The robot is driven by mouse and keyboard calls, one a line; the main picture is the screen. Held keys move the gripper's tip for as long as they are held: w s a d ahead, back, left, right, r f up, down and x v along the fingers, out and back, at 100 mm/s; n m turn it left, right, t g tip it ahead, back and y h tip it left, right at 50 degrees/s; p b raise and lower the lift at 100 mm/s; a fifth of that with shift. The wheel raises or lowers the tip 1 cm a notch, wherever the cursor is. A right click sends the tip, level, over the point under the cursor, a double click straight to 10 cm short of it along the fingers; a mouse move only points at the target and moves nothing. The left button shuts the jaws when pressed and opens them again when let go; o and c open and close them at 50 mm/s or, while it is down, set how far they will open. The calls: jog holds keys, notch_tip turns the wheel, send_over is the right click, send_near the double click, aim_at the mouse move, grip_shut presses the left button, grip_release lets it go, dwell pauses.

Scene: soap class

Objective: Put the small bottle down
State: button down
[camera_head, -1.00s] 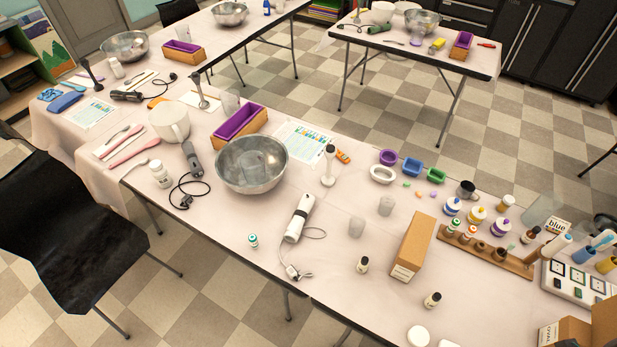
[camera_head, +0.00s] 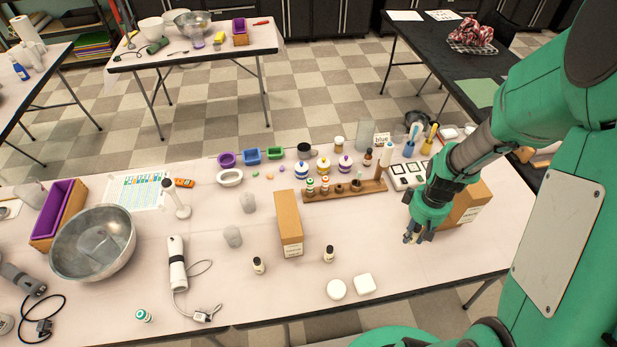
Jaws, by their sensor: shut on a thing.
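My gripper (camera_head: 412,236) reaches in from the right and points down over the right part of the near table. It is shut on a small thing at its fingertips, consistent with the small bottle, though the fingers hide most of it.
A cardboard box (camera_head: 466,204) stands just behind and right of my gripper. A wooden rack (camera_head: 345,191) with small bottles is behind and left. A tall carton (camera_head: 289,224) stands at mid-table.

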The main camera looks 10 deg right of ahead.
jog(key=w+a+n+p, duration=0.1)
jog(key=w+a+n, duration=0.35)
jog(key=a, duration=0.55)
jog(key=w+a+r+n, duration=0.1)
jog(key=w+a+n, duration=0.2)
jog(key=w+a, duration=0.55)
jog(key=w+a+n+p, duration=0.1)
jog(key=w+a+n, duration=0.2)
jog(key=a, duration=1)
jog(key=a+n, duration=0.4)
jog(key=a, duration=1)
jog(key=s+a+n+p, duration=0.1)
jog(key=s+a+n, duration=0.35)
jog(key=a, duration=0.75)
jog(key=s+a+n+p, duration=0.1)
jog(key=s+a, duration=0.6)
jog(key=a, duration=0.6)
jog(key=s+a+f+n+p, duration=0.15)
jog(key=s+a+n, duration=0.35)
jog(key=s+a, duration=1.15)
notch_tip(320, 180, down, 10)
jog(key=shift+s+d+n, duration=0.25)
jog(key=shift+s+n, duration=0.05)
jog(key=shift+a, duration=0.1)
